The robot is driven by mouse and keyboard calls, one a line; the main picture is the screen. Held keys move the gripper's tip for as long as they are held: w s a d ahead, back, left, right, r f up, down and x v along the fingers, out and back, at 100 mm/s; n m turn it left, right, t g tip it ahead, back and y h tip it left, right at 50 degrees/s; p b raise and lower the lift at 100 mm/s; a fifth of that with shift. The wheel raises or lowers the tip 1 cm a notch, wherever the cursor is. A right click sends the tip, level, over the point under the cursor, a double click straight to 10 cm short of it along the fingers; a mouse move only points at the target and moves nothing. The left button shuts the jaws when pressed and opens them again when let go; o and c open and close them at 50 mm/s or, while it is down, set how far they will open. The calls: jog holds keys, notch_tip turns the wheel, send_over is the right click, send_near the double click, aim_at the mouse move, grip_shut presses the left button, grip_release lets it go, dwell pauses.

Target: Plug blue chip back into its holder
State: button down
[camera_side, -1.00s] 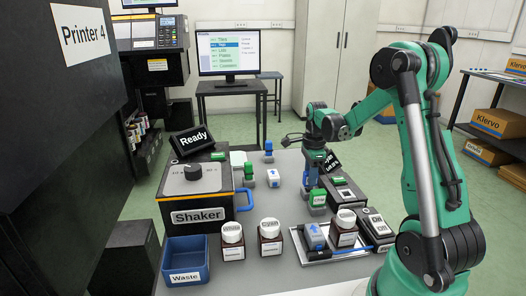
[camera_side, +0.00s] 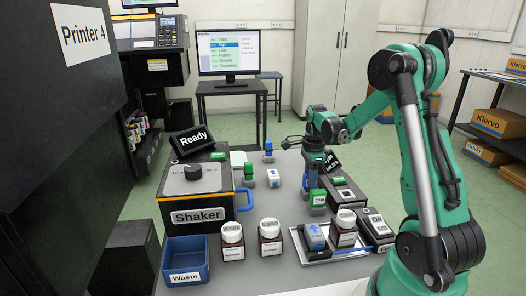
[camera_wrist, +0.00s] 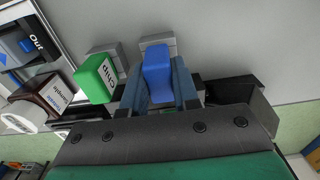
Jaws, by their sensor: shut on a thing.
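In the wrist view the blue chip (camera_wrist: 157,72) sits between the two fingers of my gripper (camera_wrist: 160,85), which is shut on it. A grey holder (camera_wrist: 158,43) shows at the chip's far end, in line with it. I cannot tell whether the chip is seated in it. In the side view my gripper (camera_side: 311,180) points down over the table, and the blue chip is mostly hidden there. A green chip (camera_wrist: 95,80) stands to the left in the wrist view, by a grey holder of its own; it also shows in the side view (camera_side: 318,197).
The shaker (camera_side: 197,198) and blue waste bin (camera_side: 186,262) are at the left. The grey table right of the holder is clear in the wrist view.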

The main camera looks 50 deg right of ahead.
jog(key=shift+f, duration=0.3)
dwell(0.5)
jog(key=shift+c, duration=0.9)
grip_release()
jog(key=shift+r, duration=3.55)
